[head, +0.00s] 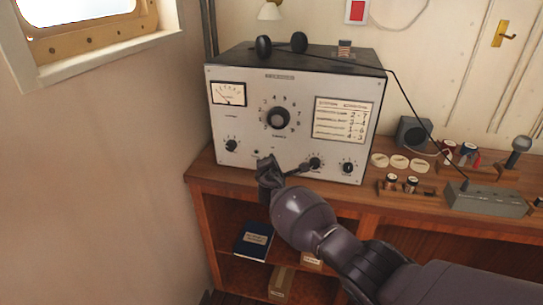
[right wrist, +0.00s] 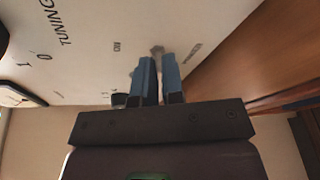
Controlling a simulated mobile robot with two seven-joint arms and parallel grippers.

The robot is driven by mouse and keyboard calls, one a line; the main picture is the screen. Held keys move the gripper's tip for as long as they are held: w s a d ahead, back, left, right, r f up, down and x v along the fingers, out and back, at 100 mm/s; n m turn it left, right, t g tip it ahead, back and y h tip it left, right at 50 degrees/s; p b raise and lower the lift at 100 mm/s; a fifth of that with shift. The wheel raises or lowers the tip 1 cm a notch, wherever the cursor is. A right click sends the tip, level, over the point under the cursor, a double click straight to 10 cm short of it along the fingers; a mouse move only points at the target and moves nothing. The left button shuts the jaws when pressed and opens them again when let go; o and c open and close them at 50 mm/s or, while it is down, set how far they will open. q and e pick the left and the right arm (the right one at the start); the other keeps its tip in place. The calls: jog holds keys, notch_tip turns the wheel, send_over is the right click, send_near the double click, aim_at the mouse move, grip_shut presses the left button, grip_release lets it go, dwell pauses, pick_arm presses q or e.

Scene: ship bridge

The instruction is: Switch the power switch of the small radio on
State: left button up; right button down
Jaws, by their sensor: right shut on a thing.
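The radio (head: 300,85) stands on a wooden shelf unit, with a pale front panel, a meter, a large centre dial and smaller knobs. My right gripper (head: 264,160) is at the low middle of this panel, its arm coming in from the lower right. In the right wrist view, my gripper's two blue-grey fingers (right wrist: 158,62) are shut with a narrow gap. A small grey power switch (right wrist: 157,49) shows at their tips, against the panel. The gripper hides it in the head view, and its on or off position cannot be told. My left gripper is not in view.
Black headphones (head: 263,47) lie on the radio. A blue book (head: 254,240) lies on the lower shelf.

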jog(key=shift+r+g+p, duration=0.2)
jog(key=shift+g+p, duration=0.3)
jog(key=shift+p, duration=0.05)
jog(key=shift+g, duration=0.4)
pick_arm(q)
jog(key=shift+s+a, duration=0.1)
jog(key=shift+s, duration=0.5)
pick_arm(e)
jog(key=shift+r+g, duration=0.1)
jog(key=shift+g, duration=0.2)
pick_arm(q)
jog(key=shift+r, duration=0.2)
pick_arm(e)
jog(key=c, duration=1.2)
grip_release()
jog(key=shift+c, duration=0.2)
jog(key=shift+r, duration=0.1)
jog(key=d+v, duration=0.1)
jog(key=v, duration=0.9)
jog(key=shift+s+a, duration=0.3)
jog(key=shift+a, duration=0.1)
